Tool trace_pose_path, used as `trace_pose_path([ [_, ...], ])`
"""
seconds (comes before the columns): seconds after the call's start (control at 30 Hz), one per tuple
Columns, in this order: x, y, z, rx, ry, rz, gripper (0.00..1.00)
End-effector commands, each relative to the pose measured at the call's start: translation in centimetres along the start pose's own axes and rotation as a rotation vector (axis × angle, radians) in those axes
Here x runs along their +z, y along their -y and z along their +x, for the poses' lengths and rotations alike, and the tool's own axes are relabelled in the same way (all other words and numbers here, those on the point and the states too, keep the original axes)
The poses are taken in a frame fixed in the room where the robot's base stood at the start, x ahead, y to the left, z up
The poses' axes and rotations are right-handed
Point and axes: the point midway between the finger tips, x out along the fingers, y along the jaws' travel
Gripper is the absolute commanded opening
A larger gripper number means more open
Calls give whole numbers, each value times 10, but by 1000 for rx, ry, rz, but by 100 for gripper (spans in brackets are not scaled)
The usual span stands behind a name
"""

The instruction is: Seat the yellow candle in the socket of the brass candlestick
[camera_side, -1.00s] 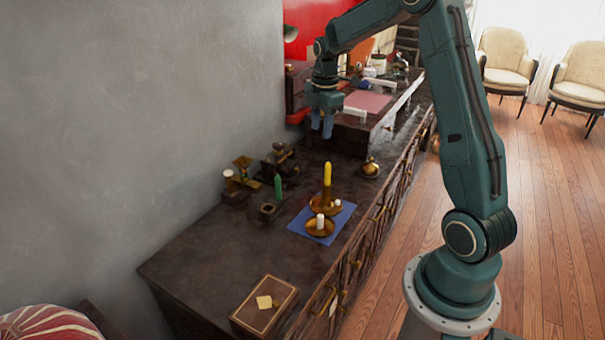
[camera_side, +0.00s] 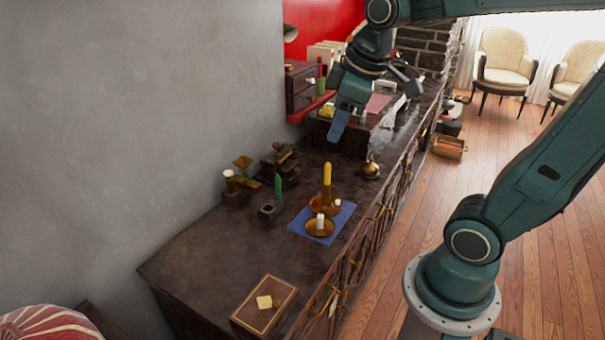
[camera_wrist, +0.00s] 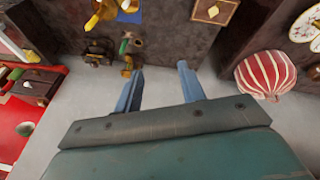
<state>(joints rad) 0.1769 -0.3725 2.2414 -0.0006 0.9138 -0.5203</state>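The yellow candle (camera_side: 327,174) stands upright at the brass candlestick (camera_side: 318,206) on the blue mat (camera_side: 343,217). Its lower end meets the candlestick; how deep it sits in the socket cannot be told. In the wrist view, the yellow candle (camera_wrist: 92,22) shows near the top edge beside the brass. My gripper (camera_side: 337,130) is above and beyond the candle in the side view, apart from it. In the wrist view, the two blue fingers of my gripper (camera_wrist: 160,80) are spread with nothing between them.
A brass dish with a white candle (camera_side: 320,221) sits in front on the mat. A green candle in a dark holder (camera_side: 278,187) stands left, a brass bell-like object (camera_side: 371,170) right. A box (camera_side: 264,304) lies at the near end. The dark top between is mostly clear.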

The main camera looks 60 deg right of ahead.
Motion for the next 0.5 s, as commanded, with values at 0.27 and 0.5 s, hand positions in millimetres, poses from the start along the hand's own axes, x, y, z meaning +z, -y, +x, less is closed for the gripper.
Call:
trace_pose_path([
  [0.27, 39, 49, -17, -9, -94, 205, 40],
  [0.5, 62, 71, -19, -31, -139, 330, 40],
])
